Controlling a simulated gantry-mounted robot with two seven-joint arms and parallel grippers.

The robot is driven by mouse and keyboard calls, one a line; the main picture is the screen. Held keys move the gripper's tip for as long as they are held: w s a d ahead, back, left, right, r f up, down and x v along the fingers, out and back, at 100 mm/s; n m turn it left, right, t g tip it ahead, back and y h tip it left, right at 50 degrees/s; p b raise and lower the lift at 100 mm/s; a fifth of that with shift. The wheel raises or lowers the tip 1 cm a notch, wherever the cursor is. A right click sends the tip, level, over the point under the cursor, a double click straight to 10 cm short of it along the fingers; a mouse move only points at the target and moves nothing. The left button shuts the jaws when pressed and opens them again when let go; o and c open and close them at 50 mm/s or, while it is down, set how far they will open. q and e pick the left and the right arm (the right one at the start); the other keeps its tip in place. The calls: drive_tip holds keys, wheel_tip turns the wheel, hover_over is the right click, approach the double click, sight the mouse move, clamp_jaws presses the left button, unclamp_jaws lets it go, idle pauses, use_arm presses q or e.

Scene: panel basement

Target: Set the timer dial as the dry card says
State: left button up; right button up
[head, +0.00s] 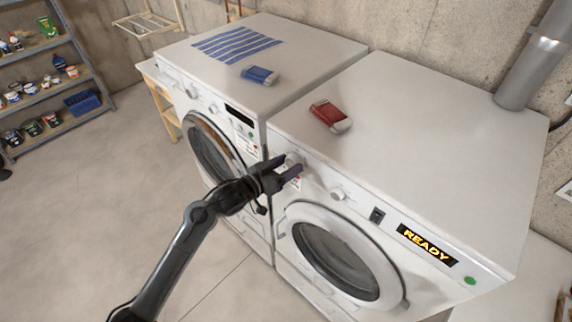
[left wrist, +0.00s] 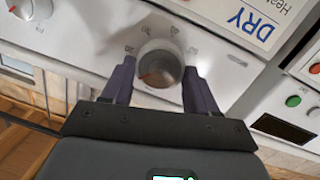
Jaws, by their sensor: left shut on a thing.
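The timer dial (left wrist: 160,64) is a round silver-grey knob on the right machine's front panel. In the left wrist view it sits between the two fingers of my left gripper (left wrist: 160,88), which is shut on it. Small numbers ring the dial, too blurred to read surely. A reddish mark shows near its lower left rim. The dry card (left wrist: 255,22), white with blue "DRY" and a line starting "Heat", is beside the dial; the picture edge cuts its text. In the head view my left gripper (head: 291,167) reaches the panel and mostly hides the dial. My right gripper is not in view.
The right machine (head: 400,120) shows a lit READY display (head: 427,244), a second knob (head: 338,193) and a dark switch (head: 377,215). A red box (head: 330,116) lies on its top. The left machine carries a blue box (head: 259,75) and a striped cloth (head: 236,45).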

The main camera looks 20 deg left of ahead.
use_arm(q)
drive_tip(key=m, duration=0.4)
drive_tip(key=shift+d+y+b, duration=0.15)
drive_tip(key=shift+y+b, duration=0.15)
drive_tip(key=shift+y, duration=0.1)
drive_tip(key=m+b, duration=0.1)
drive_tip(key=m, duration=0.3)
drive_tip(key=shift+s+d+y+b, duration=0.1)
drive_tip(key=shift+y+b, duration=0.25)
drive_tip(key=shift+y, duration=0.05)
drive_tip(key=m+b, duration=0.1)
drive_tip(key=m, duration=0.1)
drive_tip(key=m+b, duration=0.2)
drive_tip(key=shift+d+f+t+y, duration=0.15)
drive_tip(key=shift+t+y, duration=0.25)
drive_tip(key=shift+s+m+t+y+b, duration=0.1)
drive_tip(key=shift+m+t+y+b, duration=0.25)
drive_tip(key=shift+m+b, duration=1.35)
drive_tip(key=o, duration=1.1)
drive_tip(key=shift+c, duration=0.2)
